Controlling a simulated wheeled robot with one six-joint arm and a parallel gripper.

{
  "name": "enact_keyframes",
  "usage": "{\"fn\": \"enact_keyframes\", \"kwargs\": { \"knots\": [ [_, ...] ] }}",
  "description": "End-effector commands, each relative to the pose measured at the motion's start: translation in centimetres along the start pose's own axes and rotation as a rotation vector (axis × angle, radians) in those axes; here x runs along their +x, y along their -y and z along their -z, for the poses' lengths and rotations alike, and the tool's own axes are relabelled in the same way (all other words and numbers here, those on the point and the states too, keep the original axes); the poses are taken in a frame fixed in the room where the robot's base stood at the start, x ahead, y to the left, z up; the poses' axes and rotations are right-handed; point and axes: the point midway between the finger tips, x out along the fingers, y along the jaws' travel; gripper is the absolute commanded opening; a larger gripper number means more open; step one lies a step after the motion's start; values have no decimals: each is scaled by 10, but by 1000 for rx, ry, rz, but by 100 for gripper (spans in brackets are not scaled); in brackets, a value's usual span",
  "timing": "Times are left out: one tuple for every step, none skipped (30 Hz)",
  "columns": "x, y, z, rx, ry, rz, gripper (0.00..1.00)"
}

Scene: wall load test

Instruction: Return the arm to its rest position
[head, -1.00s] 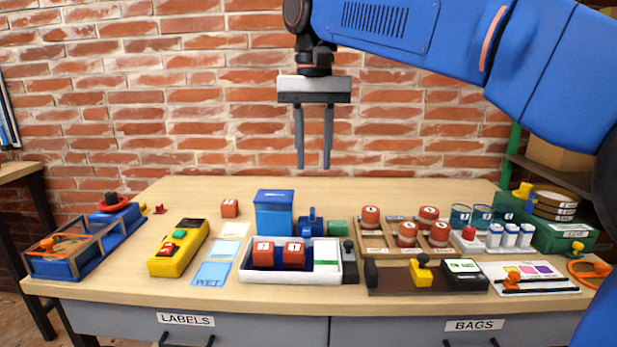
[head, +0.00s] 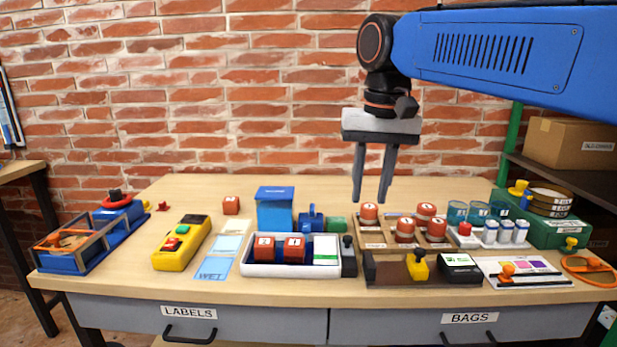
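My gripper (head: 371,199) hangs from my blue arm at the upper right of the head view, fingers pointing down. The two grey fingers are apart with nothing between them. Its fingertips appear in front of the back right of the table, near a red-topped weight (head: 369,212) on a wooden rack. I cannot tell the exact height, but the fingers look clear of the objects.
The wooden workbench (head: 180,192) carries a white tray (head: 262,270) with two red cubes, a blue bin (head: 275,210), a yellow button box (head: 182,245) and a green case (head: 560,235). A shelf with a cardboard box (head: 572,143) stands at right. The back left tabletop is mostly clear.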

Motion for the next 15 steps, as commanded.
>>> {"fn": "enact_keyframes", "kwargs": {
  "knots": [
    [8, -17, -11, 6, -16, 3, 30],
    [14, -26, -16, 5, -25, 5, 30],
    [22, -37, -24, 5, -39, 7, 30],
    [28, -45, -29, 3, -50, 9, 30],
    [34, -53, -35, 4, -59, 10, 30],
    [43, -64, -44, 2, -73, 11, 30],
    [49, -71, -50, 2, -85, 11, 30],
    [56, -78, -56, 0, -95, 12, 30],
    [66, -88, -65, -1, -108, 11, 30],
    [72, -95, -72, -2, -120, 11, 30],
    [80, -102, -78, -2, -130, 10, 30],
    [90, -111, -88, -4, -144, 9, 30],
    [98, -117, -95, -4, -155, 7, 30],
    [106, -123, -102, -6, -166, 5, 30],
    [116, -131, -111, -7, -181, 2, 30]
  ]
}}
